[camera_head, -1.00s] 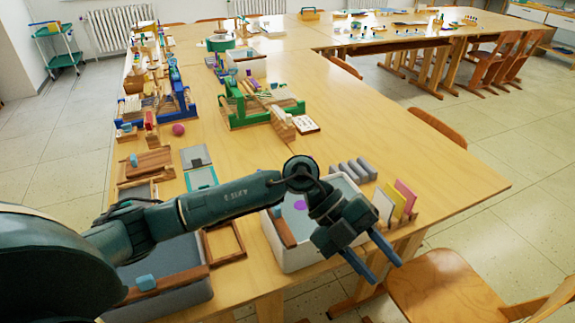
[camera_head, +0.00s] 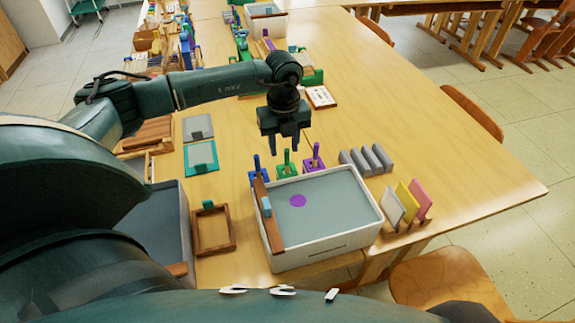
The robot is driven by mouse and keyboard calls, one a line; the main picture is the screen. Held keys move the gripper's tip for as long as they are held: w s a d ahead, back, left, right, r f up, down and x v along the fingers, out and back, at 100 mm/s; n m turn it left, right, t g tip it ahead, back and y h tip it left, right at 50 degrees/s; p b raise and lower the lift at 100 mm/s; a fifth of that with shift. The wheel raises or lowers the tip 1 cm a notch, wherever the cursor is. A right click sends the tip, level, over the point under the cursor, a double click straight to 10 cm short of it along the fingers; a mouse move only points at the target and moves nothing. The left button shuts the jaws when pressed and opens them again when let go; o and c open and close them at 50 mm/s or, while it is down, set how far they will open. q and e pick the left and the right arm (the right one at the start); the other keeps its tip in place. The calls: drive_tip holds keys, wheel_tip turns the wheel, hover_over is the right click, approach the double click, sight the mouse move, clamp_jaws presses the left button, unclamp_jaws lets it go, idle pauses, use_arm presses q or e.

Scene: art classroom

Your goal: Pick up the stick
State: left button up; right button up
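No single thing is plainly marked as the stick. Upright stick-like posts stand on small blue (camera_head: 260,174), green (camera_head: 286,165) and purple (camera_head: 314,158) bases behind a white tub (camera_head: 322,252). A brown wooden bar (camera_head: 268,222) with a light blue block on it lies along the tub's left rim. My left gripper (camera_head: 283,150) points down just above and behind the green post, its two fingers apart with nothing seen between them. Whether the fingers reach beside the post is hard to tell. My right gripper is out of view.
The tub holds grey-blue contents with a purple disc (camera_head: 298,201). Grey blocks (camera_head: 368,159) and upright coloured panels (camera_head: 408,203) stand to the right. A wooden frame (camera_head: 213,231) and teal-edged board (camera_head: 201,158) lie left. The table (camera_head: 440,160) is clear at right.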

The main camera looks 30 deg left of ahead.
sight(287, 160)
use_arm(q)
drive_tip(key=shift+w+d+f+p, duration=0.1)
drive_tip(key=shift+d+f+p, duration=0.1)
drive_tip(key=shift+f, duration=1.15)
drive_tip(key=shift+w+d+f+p, duration=0.1)
drive_tip(key=shift+f+p, duration=0.1)
drive_tip(key=shift+f, duration=1.15)
drive_tip(key=shift+c, duration=0.4)
clamp_jaws()
